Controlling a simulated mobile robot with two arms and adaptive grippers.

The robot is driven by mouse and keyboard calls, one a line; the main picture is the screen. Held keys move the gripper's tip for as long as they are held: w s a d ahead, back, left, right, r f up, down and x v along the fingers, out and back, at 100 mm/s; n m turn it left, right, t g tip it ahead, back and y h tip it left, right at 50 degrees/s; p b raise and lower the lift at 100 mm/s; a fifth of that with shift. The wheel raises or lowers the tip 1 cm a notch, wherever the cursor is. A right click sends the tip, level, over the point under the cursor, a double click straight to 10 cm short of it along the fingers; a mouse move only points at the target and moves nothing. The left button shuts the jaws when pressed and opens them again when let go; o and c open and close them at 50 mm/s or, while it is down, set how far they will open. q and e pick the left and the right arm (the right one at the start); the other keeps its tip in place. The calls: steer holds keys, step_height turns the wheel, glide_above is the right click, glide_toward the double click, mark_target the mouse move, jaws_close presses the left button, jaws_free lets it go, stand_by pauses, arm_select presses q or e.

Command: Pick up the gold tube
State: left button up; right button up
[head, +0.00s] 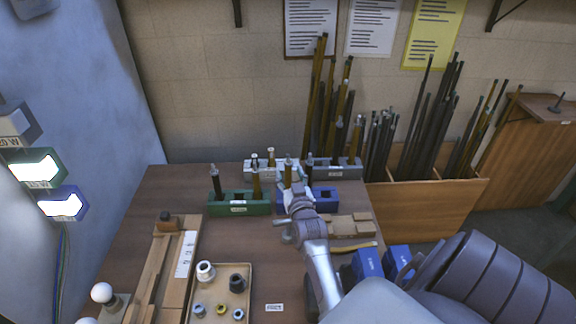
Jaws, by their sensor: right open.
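Several short tubes stand upright in holder blocks at the back of the table. My left gripper is out of view.
A white block (262,175) and a grey block (345,174) with tubes stand behind. A tray (211,315) of small parts and a wooden jig (150,275) lie in front. Blue boxes (367,264) sit at the right edge. Long rods (318,100) stand in bins against the wall.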

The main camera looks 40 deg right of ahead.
mark_target(289, 167)
steer(key=b+x, duration=0.1)
steer(key=x, duration=0.1)
steer(key=b+x, duration=0.2)
steer(key=shift+w+d+f+b, duration=0.2)
steer(key=shift+d+b, duration=0.1)
steer(key=shift+d, duration=0.2)
steer(key=shift+w+d, duration=0.2)
steer(key=shift+w, duration=0.1)
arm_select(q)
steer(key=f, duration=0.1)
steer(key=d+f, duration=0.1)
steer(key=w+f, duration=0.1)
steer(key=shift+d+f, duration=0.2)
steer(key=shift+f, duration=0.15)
arm_select(e)
steer(key=shift+r, duration=0.1)
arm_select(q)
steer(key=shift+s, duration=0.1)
arm_select(e)
steer(key=shift+s, duration=0.1)
steer(key=shift+c, duration=0.3)
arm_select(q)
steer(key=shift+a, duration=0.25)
arm_select(e)
jaws_close()
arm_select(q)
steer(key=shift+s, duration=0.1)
